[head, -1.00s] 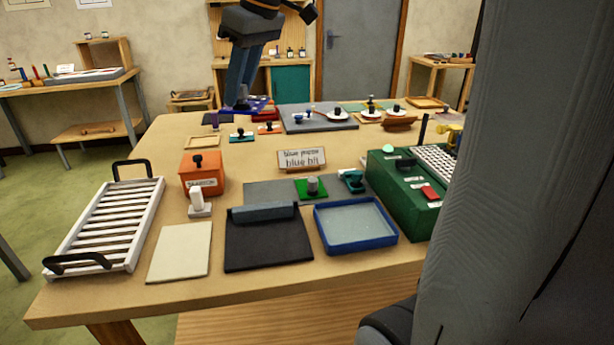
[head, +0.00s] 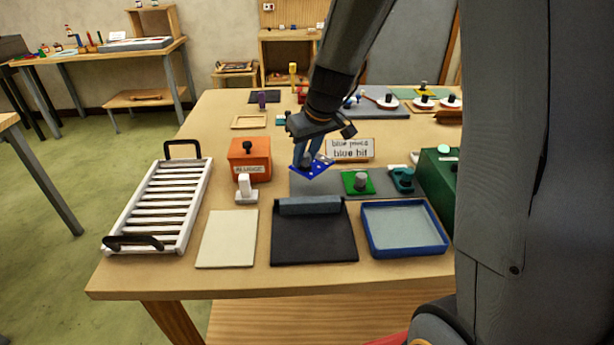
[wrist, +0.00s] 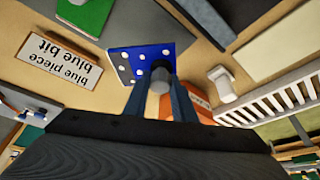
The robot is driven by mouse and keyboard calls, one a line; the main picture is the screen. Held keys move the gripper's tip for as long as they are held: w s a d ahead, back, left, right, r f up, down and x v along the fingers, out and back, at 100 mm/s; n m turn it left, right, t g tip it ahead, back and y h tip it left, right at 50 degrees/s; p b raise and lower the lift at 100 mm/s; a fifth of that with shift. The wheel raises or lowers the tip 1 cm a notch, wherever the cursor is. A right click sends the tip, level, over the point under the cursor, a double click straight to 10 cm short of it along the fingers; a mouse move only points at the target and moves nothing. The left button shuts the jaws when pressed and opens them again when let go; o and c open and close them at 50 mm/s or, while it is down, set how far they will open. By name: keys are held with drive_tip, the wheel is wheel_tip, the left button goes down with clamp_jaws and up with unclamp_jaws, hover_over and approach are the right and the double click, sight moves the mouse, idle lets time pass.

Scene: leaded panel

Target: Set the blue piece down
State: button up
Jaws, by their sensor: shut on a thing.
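The blue piece (head: 318,171) is a flat blue plate with white dots and a grey knob. My gripper (head: 307,160) is shut on its knob. The blue piece also shows in the wrist view (wrist: 136,59), with the knob between the fingers (wrist: 161,88). In the head view it appears over the left part of a grey mat (head: 325,187); I cannot tell the gap beneath it. A sign (head: 349,150) reading "blue piece blue bit" stands behind and to the right of it.
A green piece with a grey knob (head: 358,183) and a teal object (head: 401,179) sit to the right on the mat. An orange box (head: 250,161) stands to the left. A black board (head: 313,238) and blue-rimmed tray (head: 405,246) lie in front.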

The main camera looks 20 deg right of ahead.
sight(307, 168)
drive_tip(key=shift+f+b, duration=0.3)
drive_tip(key=shift+f, duration=2.9)
drive_tip(key=shift+f, duration=0.1)
drive_tip(key=o, duration=1)
drive_tip(key=shift+s+r, duration=0.1)
drive_tip(key=shift+r, duration=0.35)
drive_tip(key=v, duration=1.1)
drive_tip(key=s+f+m+g, duration=0.1)
drive_tip(key=s+f, duration=0.1)
drive_tip(key=s, duration=0.3)
drive_tip(key=s+f+m+g+h, duration=0.1)
drive_tip(key=s+f, duration=0.2)
drive_tip(key=s, duration=0.3)
drive_tip(key=s+d+f+m+g+b, duration=0.1)
drive_tip(key=s+f, duration=0.1)
drive_tip(key=s, duration=0.4)
drive_tip(key=shift+s+f+m, duration=0.2)
drive_tip(key=shift+f+m, duration=0.2)
